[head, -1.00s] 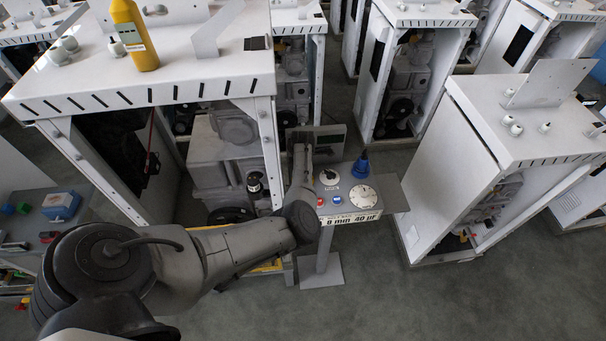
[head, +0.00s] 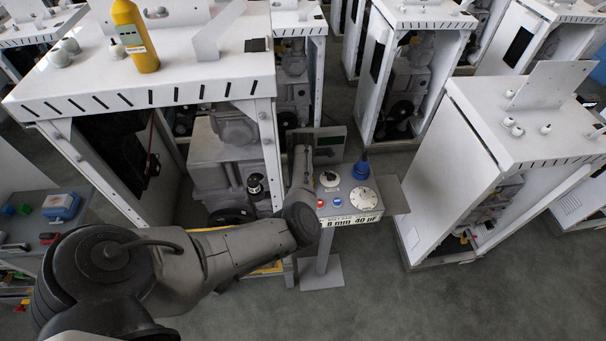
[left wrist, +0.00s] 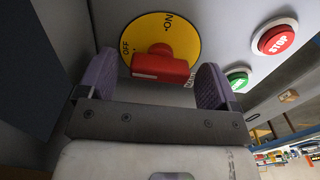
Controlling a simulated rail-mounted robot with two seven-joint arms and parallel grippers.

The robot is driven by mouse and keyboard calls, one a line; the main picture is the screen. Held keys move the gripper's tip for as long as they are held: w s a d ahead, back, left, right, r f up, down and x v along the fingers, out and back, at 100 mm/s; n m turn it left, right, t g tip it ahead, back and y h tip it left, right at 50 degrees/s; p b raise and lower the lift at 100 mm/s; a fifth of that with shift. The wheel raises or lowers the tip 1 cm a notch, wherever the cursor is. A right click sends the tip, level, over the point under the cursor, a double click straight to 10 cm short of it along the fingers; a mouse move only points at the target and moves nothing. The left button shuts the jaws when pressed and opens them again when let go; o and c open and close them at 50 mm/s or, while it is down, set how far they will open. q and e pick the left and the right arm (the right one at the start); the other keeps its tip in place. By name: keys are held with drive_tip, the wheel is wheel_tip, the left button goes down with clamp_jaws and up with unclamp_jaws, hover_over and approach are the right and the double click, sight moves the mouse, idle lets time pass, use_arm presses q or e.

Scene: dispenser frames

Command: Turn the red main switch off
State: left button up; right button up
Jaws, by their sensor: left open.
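The red main switch (left wrist: 162,66) shows in the left wrist view, on a round yellow plate (left wrist: 185,32) marked ON at the top and OFF at the left. Its red handle lies nearly level across the lower part of the plate. My left gripper (left wrist: 156,64) is open, with one purple-grey finger on each side of the handle. Gaps show between the fingers and the handle; contact cannot be told. In the head view my left arm reaches to the dispenser cabinet, and its gripper and the switch are hidden. My right gripper is in neither view.
A red STOP button (left wrist: 273,40) and a green button (left wrist: 238,80) sit right of the switch. A small control stand (head: 350,200) with a dial and a blue object stands right of my arm. A yellow bottle (head: 134,37) stands on the cabinet top (head: 200,65). Floor is clear at lower right.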

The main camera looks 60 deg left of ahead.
use_arm(q)
wheel_tip(320, 180, up, 14)
drive_tip(key=b, duration=0.1)
idle(0.5)
drive_tip(key=shift+f, duration=0.1)
idle(0.4)
